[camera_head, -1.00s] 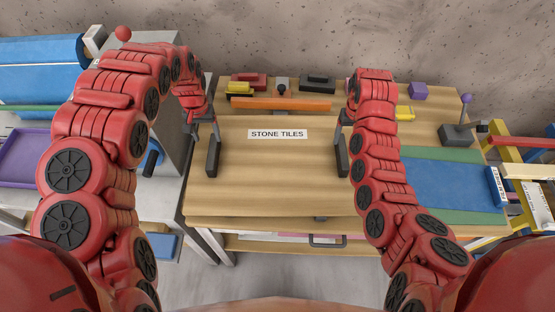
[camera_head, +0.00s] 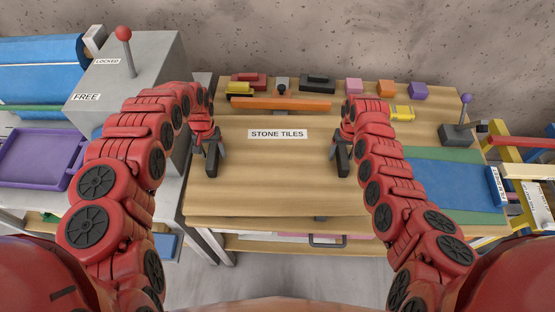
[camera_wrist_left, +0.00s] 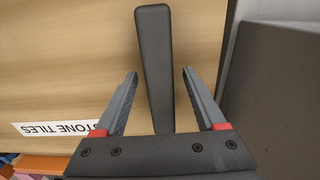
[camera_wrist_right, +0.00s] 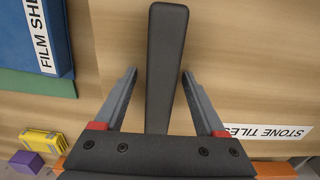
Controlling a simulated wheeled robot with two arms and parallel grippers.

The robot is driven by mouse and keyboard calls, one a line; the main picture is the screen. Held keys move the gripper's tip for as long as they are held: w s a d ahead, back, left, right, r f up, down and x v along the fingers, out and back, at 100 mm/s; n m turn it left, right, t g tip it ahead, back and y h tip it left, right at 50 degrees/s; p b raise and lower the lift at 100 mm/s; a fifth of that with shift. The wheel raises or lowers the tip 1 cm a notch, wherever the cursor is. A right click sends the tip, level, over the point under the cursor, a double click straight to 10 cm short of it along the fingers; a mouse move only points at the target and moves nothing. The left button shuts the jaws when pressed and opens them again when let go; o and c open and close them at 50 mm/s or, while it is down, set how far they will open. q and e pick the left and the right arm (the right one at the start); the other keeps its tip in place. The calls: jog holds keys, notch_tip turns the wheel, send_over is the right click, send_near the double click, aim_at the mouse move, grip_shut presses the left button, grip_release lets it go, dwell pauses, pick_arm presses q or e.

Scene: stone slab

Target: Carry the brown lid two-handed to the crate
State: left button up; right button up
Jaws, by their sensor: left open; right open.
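The brown lid (camera_head: 275,180) is a flat wooden board with a white label reading "STONE TILES" (camera_head: 277,134). A dark bar handle (camera_head: 213,163) stands at its left side and another (camera_head: 342,162) at its right. My left gripper (camera_wrist_left: 159,74) is open, with its fingers on either side of the left handle (camera_wrist_left: 153,45), apart from it. My right gripper (camera_wrist_right: 160,72) is open, with its fingers on either side of the right handle (camera_wrist_right: 166,45), also apart from it. I cannot make out a crate for certain.
Behind the label lie an orange bar (camera_head: 281,104), a yellow block (camera_head: 240,88) and small coloured blocks. A blue panel (camera_head: 450,185) is at the right, near a purple-knobbed lever (camera_head: 466,98). A grey box with a red-knobbed lever (camera_head: 125,35) stands at the left.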

pick_arm(q)
grip_shut()
pick_arm(e)
grip_shut()
dwell(1.0)
